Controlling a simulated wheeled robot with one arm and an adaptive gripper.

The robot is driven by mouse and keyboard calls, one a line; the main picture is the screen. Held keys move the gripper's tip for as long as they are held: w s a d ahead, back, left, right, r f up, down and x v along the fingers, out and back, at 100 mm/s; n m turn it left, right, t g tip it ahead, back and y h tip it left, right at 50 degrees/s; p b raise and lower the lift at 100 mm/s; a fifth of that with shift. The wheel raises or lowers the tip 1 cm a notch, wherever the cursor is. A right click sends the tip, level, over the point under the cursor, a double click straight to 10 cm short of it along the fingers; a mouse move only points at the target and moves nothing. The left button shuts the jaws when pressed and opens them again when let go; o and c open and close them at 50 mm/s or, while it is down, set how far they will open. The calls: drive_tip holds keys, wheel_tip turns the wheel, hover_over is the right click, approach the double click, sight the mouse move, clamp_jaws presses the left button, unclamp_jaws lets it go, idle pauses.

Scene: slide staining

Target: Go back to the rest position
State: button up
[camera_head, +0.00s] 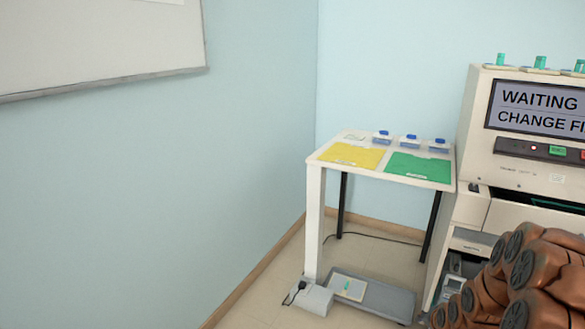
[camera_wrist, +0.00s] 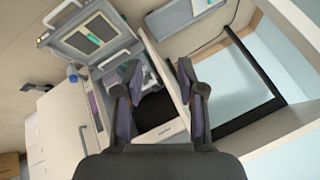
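My gripper (camera_wrist: 162,95) shows in the wrist view with its two fingers spread apart and nothing between them. Beyond the fingers is the front of a pale cabinet (camera_wrist: 160,62) with a dark opening. In the head view my brown arm (camera_head: 530,280) is folded at the lower right, in front of the staining machine (camera_head: 515,180). My gripper cannot be made out in the head view. The machine's screen (camera_head: 540,108) reads "WAITING" and "CHANGE FI", cut off by the picture edge.
A small table (camera_head: 330,158) with a yellow mat (camera_head: 352,155), a green mat (camera_head: 418,166) and blue-capped bottles (camera_head: 408,141) stands left of the machine. A grey tray (camera_head: 385,298) lies on the floor below.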

drive_tip(key=s+a+r+n+g+p, duration=0.1)
drive_tip(key=s+a+r+n+p, duration=0.15)
drive_tip(key=r, duration=0.45)
drive_tip(key=s+a+r+n+g+p, duration=0.1)
drive_tip(key=s+a+r+p, duration=0.25)
drive_tip(key=r, duration=0.35)
drive_tip(key=s+a+r+n+g+p, duration=0.2)
drive_tip(key=s+a+r+p, duration=0.2)
drive_tip(key=s+r, duration=0.6)
drive_tip(key=s+a+r+n+g+p, duration=0.2)
drive_tip(key=s+a+r+p, duration=0.3)
drive_tip(key=s+r, duration=0.5)
drive_tip(key=s+a+r+n+g+p, duration=0.2)
drive_tip(key=s+a+r+p, duration=0.3)
drive_tip(key=s+r, duration=0.5)
drive_tip(key=shift+s+a+r+g+y, duration=0.3)
drive_tip(key=shift+s+a+g+y, duration=0.1)
drive_tip(key=shift+s, duration=0.8)
